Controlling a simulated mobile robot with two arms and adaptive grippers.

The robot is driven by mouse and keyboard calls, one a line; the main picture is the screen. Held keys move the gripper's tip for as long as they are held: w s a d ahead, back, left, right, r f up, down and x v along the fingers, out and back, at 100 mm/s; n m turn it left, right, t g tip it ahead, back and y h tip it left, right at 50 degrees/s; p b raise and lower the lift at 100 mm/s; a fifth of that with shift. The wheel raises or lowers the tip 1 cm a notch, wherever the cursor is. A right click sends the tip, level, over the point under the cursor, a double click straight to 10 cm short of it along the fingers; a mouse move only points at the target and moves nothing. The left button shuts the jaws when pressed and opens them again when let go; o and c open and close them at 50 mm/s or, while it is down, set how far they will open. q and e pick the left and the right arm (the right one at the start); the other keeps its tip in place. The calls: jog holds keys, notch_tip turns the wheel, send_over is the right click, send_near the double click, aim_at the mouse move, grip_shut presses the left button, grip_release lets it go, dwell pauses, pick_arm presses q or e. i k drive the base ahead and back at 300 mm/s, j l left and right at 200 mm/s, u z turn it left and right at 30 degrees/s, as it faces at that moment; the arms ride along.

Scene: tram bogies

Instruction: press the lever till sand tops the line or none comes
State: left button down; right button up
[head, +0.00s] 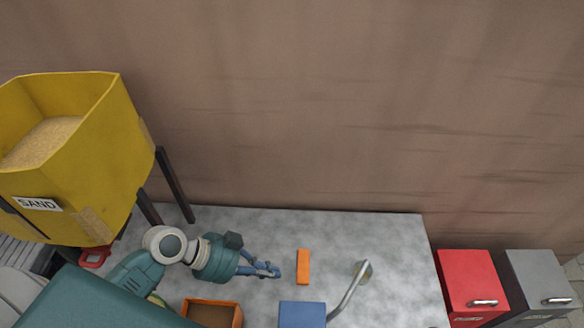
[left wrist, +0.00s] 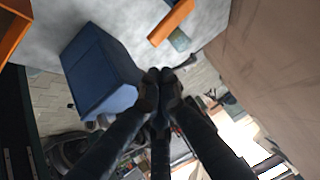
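The yellow sand hopper (head: 95,165) stands at the left of the head view, with a SAND label (head: 37,204) and sand (head: 40,141) in its open top. A red part (head: 95,257), perhaps the lever, shows below the hopper's lower edge. My left gripper (head: 272,270) is over the grey worktop, to the right of the red part and well apart from it. Its fingertips are together and empty; they also show in the left wrist view (left wrist: 159,76). I see no fill line. My right gripper is out of view.
On the grey worktop (head: 390,238) are an open orange bin (head: 238,315) with a brown inside, an orange block (head: 303,267), a blue box (head: 302,314) and a bent metal tube (head: 350,293). Red (head: 470,275) and grey (head: 538,276) cabinets stand at the right. A brown wall (head: 330,100) rises behind.

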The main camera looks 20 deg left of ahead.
aim_at(303, 261)
jog(key=k, duration=1)
